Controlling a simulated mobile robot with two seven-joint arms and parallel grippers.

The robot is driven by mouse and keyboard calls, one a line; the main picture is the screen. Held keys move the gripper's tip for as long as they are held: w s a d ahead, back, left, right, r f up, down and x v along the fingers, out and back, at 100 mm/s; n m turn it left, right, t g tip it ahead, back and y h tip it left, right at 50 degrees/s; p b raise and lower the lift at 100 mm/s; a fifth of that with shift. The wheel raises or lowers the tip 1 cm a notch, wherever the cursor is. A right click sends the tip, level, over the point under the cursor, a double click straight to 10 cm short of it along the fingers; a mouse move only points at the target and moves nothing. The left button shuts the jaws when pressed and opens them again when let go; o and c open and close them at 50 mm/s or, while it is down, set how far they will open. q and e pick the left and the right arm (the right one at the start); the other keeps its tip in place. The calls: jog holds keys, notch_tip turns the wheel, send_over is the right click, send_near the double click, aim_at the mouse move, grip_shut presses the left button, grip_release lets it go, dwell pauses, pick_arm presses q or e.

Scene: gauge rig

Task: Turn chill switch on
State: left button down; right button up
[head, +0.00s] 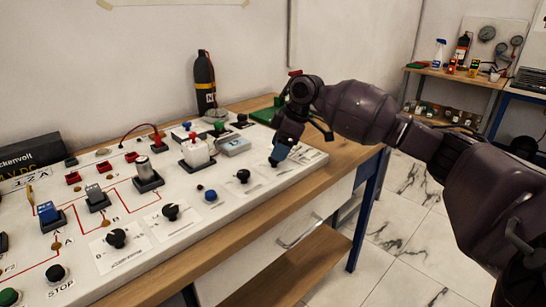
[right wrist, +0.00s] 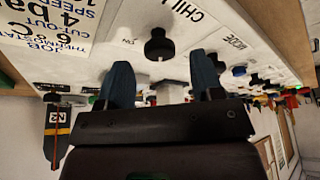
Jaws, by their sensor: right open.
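My right gripper (head: 278,154) reaches over the right end of the white panel, with its blue fingertips pointing down. In the right wrist view the gripper (right wrist: 165,85) is open, a blue finger on each side and nothing held. A round black knob with a light mark (right wrist: 159,46) shows ahead, roughly between the fingertips, apart from them. The partly cut-off label CHILL (right wrist: 182,10) is printed beside it. In the head view this knob seems hidden behind the gripper. Whether the switch is on or off cannot be told. My left gripper is not in view.
The wooden table edge (head: 300,185) runs along the front.

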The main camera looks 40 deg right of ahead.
jog(key=shift+x, duration=0.8)
jog(key=shift+w+a+f, duration=0.1)
jog(key=shift+f, duration=0.25)
